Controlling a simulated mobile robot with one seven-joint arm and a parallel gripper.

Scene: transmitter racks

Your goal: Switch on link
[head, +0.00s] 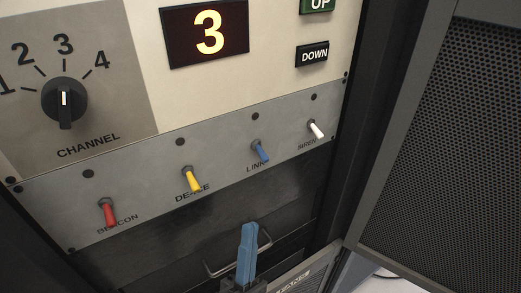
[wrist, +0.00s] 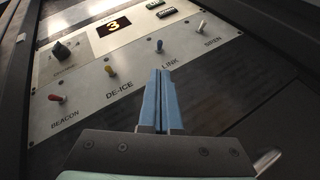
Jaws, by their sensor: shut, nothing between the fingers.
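The link switch (head: 260,151) is a blue toggle on the grey switch panel (head: 140,190), its lever angled downward in the head view and partly covering its LINK label. A dark round spot above it looks unlit. It also shows in the wrist view (wrist: 159,46), just beyond my fingertips. My gripper (head: 249,229) has blue fingers pressed together with nothing between them. It is below the link switch in the head view, apart from it. In the wrist view the shut fingers (wrist: 158,74) point toward the panel, close to the LINK label.
The red beacon (head: 109,213), yellow de-ice (head: 192,180) and white siren (head: 316,129) toggles share the panel. Above are the channel knob (head: 64,100), a display (head: 207,33) reading 3 and the DOWN button (head: 312,54). A metal handle (head: 213,270) is near my gripper; a perforated door (head: 450,150) stands right.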

